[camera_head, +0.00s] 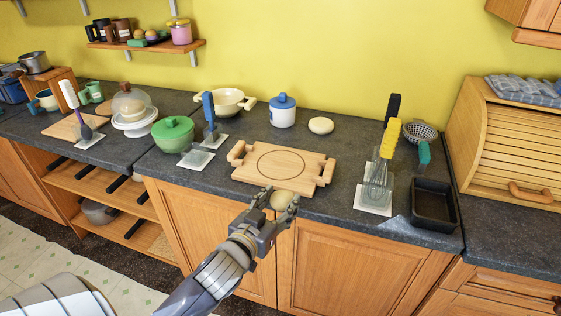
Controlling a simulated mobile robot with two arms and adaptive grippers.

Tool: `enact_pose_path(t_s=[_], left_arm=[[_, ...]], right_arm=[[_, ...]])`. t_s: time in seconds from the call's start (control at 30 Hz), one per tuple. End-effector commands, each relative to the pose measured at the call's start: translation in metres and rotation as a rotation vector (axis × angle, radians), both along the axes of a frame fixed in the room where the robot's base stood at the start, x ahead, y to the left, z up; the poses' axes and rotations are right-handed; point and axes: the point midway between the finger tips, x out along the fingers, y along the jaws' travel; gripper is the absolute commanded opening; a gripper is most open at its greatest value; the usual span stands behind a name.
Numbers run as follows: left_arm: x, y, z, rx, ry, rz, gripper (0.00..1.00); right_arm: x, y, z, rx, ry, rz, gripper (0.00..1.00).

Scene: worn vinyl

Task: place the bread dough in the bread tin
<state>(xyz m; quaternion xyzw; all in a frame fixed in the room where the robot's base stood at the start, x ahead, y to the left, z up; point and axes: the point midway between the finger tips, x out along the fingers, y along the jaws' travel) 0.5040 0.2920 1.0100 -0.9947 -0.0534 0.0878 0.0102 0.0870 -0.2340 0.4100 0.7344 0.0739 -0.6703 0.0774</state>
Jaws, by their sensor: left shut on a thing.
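My left gripper (278,201) is shut on a round, pale ball of bread dough (281,200). It holds the dough at the front edge of the counter, just in front of a wooden board with handles. The gripper's fingers hide the sides of the dough. The bread tin (433,206) is a dark, empty, rectangular pan near the counter's front edge on the right, well to the right of the gripper. My right gripper is not in view.
The wooden board (245,170) lies behind the dough. Whisks and other upright tools (380,177) stand between the board and the tin. A pale round thing (320,125) and a blue-lidded jar (283,113) sit behind. A wooden bread box (505,145) stands right of the tin.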

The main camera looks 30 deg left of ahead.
Motion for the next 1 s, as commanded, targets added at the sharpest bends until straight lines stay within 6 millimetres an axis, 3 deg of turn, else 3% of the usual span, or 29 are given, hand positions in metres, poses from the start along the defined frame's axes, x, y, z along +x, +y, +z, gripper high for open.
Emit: enact_pose_path(t_s=[0.03, 0.1, 0.3, 0.43, 0.77, 1.0], left_arm=[[0.007, 0.023, -0.001, 0.004, -0.004, 0.025, 0.21], [0.013, 0.051, -0.002, -0.001, -0.008, 0.057, 0.21], [0.022, 0.104, 0.002, -0.019, -0.027, 0.117, 0.21], [0.023, 0.115, 0.003, -0.025, -0.031, 0.13, 0.21], [0.026, 0.116, 0.004, -0.024, -0.032, 0.131, 0.21], [0.067, 0.121, 0.003, -0.025, -0.034, 0.131, 0.21]], right_arm=[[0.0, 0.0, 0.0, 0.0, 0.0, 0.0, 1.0], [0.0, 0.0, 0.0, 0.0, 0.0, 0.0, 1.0], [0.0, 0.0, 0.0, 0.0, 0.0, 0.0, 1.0], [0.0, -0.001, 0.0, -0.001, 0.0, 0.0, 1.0], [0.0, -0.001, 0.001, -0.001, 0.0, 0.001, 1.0], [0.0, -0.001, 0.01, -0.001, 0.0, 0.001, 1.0]])
